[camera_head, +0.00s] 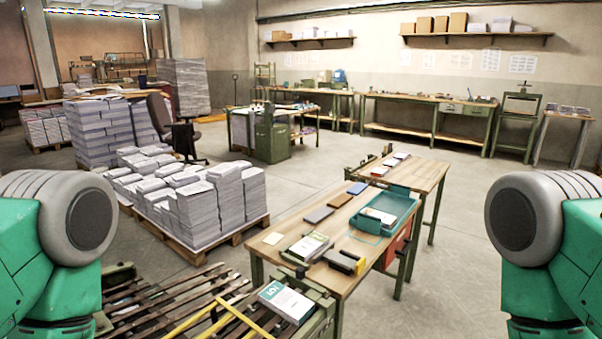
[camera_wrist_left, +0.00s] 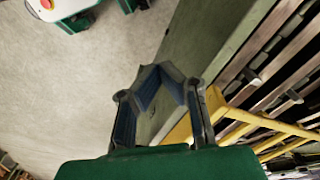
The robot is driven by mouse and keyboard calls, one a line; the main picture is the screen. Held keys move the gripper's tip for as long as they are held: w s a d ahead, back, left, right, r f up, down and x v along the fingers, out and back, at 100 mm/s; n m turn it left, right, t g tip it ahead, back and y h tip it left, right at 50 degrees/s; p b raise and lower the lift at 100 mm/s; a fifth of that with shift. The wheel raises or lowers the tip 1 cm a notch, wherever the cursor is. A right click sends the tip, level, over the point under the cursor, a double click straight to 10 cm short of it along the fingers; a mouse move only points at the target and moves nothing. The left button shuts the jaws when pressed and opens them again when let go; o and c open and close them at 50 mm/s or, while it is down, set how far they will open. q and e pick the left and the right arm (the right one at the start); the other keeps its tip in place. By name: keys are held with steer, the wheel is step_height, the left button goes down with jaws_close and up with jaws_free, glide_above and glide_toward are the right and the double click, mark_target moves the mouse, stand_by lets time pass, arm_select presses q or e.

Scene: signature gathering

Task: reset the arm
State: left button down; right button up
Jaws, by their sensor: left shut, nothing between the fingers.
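My left gripper (camera_wrist_left: 158,72) shows in the left wrist view, with its dark, blue-padded fingers shut and empty. It is over the concrete floor, beside a green-grey frame edge and a yellow bar (camera_wrist_left: 215,112). In the head view, my two green arms with grey round joints show at the left and right edges. Both grippers are out of that view, and my right gripper is not seen anywhere.
A wooden workbench (camera_head: 340,222) with books, a teal tray (camera_head: 385,212) and small blocks stands ahead. Paper stacks (camera_head: 200,205) stand on a pallet at left. Floor at right is clear.

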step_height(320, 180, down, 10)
steer(key=b, duration=1)
